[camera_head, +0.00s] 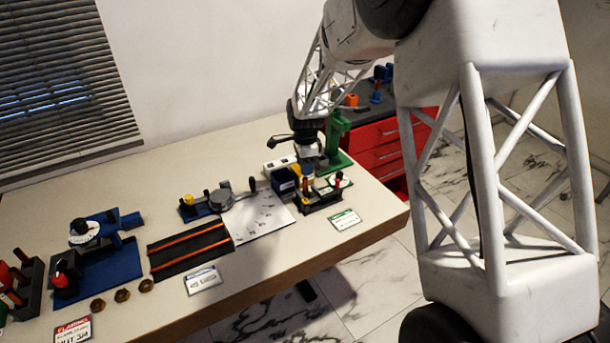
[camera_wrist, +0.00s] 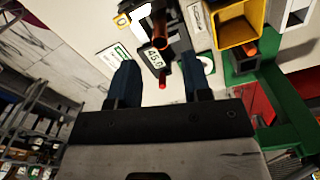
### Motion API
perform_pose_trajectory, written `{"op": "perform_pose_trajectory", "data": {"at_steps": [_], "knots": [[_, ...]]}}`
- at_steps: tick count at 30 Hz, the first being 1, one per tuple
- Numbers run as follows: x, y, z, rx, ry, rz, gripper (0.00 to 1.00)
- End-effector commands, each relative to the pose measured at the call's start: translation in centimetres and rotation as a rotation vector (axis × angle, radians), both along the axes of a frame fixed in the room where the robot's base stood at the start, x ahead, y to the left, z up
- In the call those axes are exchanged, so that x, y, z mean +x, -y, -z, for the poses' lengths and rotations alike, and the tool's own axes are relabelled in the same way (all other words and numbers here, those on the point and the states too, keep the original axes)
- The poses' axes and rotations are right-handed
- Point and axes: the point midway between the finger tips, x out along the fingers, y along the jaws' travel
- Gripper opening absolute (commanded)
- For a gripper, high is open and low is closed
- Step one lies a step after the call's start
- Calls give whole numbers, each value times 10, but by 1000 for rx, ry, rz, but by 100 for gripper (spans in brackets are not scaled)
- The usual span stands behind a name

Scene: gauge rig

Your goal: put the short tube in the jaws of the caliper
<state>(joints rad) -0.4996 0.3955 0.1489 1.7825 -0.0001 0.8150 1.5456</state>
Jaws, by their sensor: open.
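My gripper (camera_wrist: 156,82) is open, with its two dark blue fingers apart and nothing seen between their tips. In the head view my gripper (camera_head: 307,168) is over the right end of the bench, above a dark fixture. This fixture, with a number display (camera_wrist: 154,58), appears to be the caliper; it also shows in the head view (camera_head: 322,202). A copper-coloured tube (camera_wrist: 160,32) stands at it in the wrist view, beyond my fingertips; I cannot tell whether it sits in the jaws. Another copper-coloured tube (camera_wrist: 250,47) is by a yellow bin. I cannot tell which is the short tube.
A green stand (camera_head: 336,140) rises close behind my gripper. A blue bin (camera_head: 283,181) and a yellow bin (camera_wrist: 236,22) are beside the fixture. A white sheet (camera_head: 262,218) and a black tray with long orange rods (camera_head: 188,247) lie to the left. The front right bench corner is fairly clear.

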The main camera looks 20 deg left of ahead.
Motion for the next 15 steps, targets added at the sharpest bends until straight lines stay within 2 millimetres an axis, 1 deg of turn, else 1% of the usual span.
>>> {"op": "perform_pose_trajectory", "data": {"at_steps": [1, 7, 10, 15], "knots": [[0, 0, -9, 1, 2, 0, 45], [0, 0, -33, 1, 1, 0, 45], [0, 0, -40, 1, 1, 0, 45], [0, 0, -45, 0, 0, 0, 45]]}}
